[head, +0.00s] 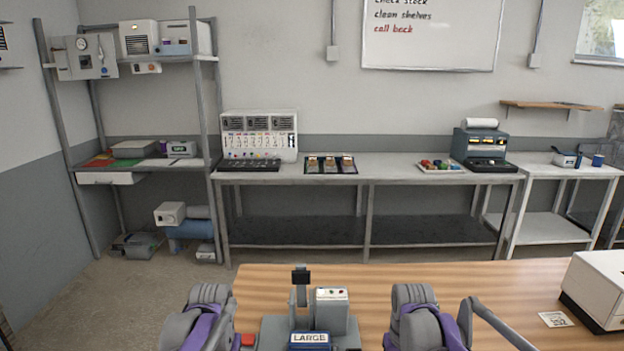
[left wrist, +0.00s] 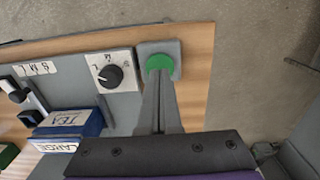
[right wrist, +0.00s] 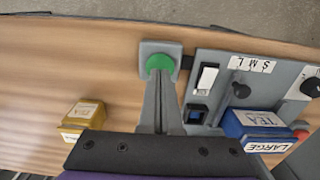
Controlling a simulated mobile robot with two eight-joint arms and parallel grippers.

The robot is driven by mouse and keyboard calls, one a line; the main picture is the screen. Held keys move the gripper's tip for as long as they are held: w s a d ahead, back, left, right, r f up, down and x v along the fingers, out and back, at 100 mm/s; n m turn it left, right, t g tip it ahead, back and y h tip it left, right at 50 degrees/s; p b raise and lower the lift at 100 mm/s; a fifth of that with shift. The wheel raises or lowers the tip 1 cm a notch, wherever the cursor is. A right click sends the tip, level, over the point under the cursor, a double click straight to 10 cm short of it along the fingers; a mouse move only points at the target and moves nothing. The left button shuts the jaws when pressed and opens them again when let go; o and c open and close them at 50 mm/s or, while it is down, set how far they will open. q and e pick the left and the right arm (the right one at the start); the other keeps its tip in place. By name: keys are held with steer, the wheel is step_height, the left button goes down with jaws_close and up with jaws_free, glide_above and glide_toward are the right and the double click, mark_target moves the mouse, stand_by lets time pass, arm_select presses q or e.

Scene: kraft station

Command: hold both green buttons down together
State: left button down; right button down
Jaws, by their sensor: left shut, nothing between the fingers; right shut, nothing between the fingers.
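One green button (left wrist: 160,62) sits on a square grey base near the wooden table edge in the left wrist view. My left gripper (left wrist: 158,82) is shut, its fingertips at the button's near edge. Another green button (right wrist: 159,61) sits on a similar base in the right wrist view. My right gripper (right wrist: 159,80) is shut, its tips at that button's near edge. I cannot tell whether either button is pressed in. In the head view both buttons and both fingertips are hidden.
The grey machine (head: 310,310) lies between the buttons, with a black knob (left wrist: 110,76) and a blue TEA box (right wrist: 250,122) labelled LARGE. A yellow box (right wrist: 83,120) stands on the table. A white device (head: 598,285) stands at the right.

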arm_select(q)
steer(key=shift+f, duration=0.75)
arm_select(e)
steer(key=shift+f, duration=0.75)
arm_select(q)
steer(key=shift+f, duration=0.2)
arm_select(e)
steer(key=shift+f, duration=0.2)
stand_by(1.5)
stand_by(0.9)
steer(key=shift+r, duration=3.5)
arm_select(q)
steer(key=shift+r, duration=3.5)
